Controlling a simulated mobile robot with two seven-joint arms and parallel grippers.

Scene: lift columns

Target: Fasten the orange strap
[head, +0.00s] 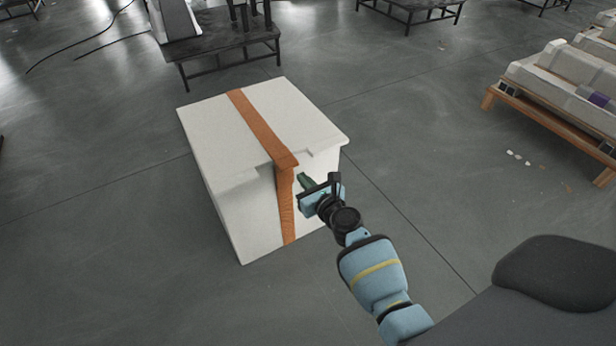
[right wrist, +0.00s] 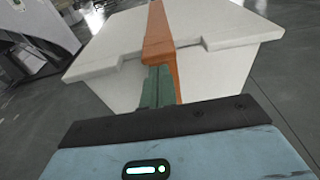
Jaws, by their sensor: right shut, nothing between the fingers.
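The orange strap (head: 262,127) runs over the lid of a white box (head: 215,140) and down its near face, where it hangs against the wall. The strap also shows in the right wrist view (right wrist: 158,38), crossing the lid of the white box (right wrist: 105,48) and bending down at the edge. My right gripper (head: 304,181) is at the near face, just right of the strap's hanging part, with its green fingers (right wrist: 158,86) together. In the right wrist view the fingers overlap the strap's lower part; contact cannot be told. My left gripper is not in view.
A black metal table (head: 225,42) stands behind the box. A wooden pallet with pale goods (head: 545,105) is at the right. Cables (head: 85,42) lie on the floor at the upper left. The grey floor around the box is mostly clear.

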